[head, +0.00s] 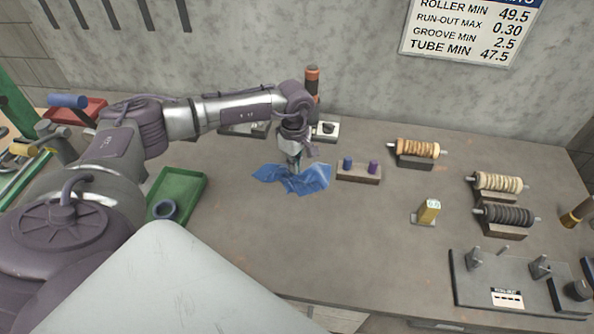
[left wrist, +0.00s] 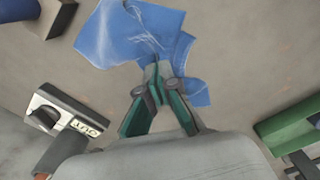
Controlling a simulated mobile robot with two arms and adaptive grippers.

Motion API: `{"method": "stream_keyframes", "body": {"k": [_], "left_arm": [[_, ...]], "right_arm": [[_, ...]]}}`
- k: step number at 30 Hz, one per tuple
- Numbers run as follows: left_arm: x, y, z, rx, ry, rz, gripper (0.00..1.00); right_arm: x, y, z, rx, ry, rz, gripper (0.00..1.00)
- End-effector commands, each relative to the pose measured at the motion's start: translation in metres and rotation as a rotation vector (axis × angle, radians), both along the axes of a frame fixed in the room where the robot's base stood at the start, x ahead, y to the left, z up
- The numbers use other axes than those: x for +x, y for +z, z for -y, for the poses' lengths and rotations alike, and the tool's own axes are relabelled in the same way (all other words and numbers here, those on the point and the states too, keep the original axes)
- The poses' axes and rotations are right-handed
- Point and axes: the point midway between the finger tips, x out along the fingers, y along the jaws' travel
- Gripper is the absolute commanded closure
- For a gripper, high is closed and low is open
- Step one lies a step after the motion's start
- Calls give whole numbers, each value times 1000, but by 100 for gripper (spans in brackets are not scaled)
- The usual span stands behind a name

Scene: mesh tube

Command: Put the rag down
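The blue rag (head: 314,178) lies creased and spread on the grey workbench (head: 350,235), near the middle of the head view. It also fills the top of the left wrist view (left wrist: 108,34). My left gripper (head: 295,164) points down onto the rag from above. In the left wrist view its green-padded fingertips (left wrist: 158,74) are drawn together at the rag, with creases running from them. They look shut on a fold of it, though the pinched part is hidden. My right gripper is in neither view.
Right of the rag stands a small block with blue and purple pegs (head: 359,174). A green tray (head: 180,187) holding a ring lies to the left. Behind the gripper is a small marked stand (head: 326,131). Rollers (head: 415,149) sit farther right. The bench in front is clear.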

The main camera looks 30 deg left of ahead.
Motion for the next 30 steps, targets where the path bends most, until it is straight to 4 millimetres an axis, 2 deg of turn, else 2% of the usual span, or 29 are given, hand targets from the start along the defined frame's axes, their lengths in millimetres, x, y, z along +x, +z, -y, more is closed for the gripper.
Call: {"method": "stream_keyframes", "body": {"k": [1, 6, 17, 20, 23, 30], "left_arm": [[0, -13, 0, 0, 0, 0, 100], [0, -30, 0, 0, 0, 0, 100], [0, -27, 0, 0, 0, 0, 100], [0, -18, 0, 0, 0, 1, 100], [1, -1, 0, 0, 0, 2, 100], [0, 48, 0, 0, 0, 2, 100]], "right_arm": [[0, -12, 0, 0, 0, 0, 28], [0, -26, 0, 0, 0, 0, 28], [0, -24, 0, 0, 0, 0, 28], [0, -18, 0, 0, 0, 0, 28], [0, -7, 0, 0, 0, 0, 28], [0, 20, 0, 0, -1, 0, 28]]}}
